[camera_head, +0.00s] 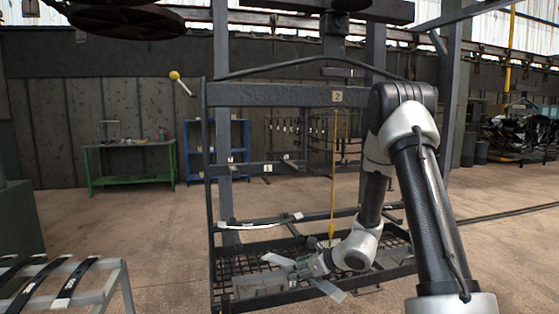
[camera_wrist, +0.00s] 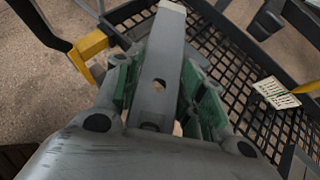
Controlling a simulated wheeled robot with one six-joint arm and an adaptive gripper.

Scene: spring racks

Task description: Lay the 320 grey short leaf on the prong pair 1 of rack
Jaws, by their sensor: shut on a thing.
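My gripper (camera_head: 303,269) is low in front of the rack (camera_head: 270,95), over its mesh bottom shelf. It is shut on a grey short leaf (camera_head: 329,290), whose ends stick out on both sides.
A dark leaf with white labels (camera_head: 262,222) lies on a lower part of the rack. A plate marked 2 (camera_head: 337,96) is on the top beam. A thin yellow rod (camera_head: 333,170) hangs in the rack. Black leaves (camera_head: 72,282) lie on a grey stand at left.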

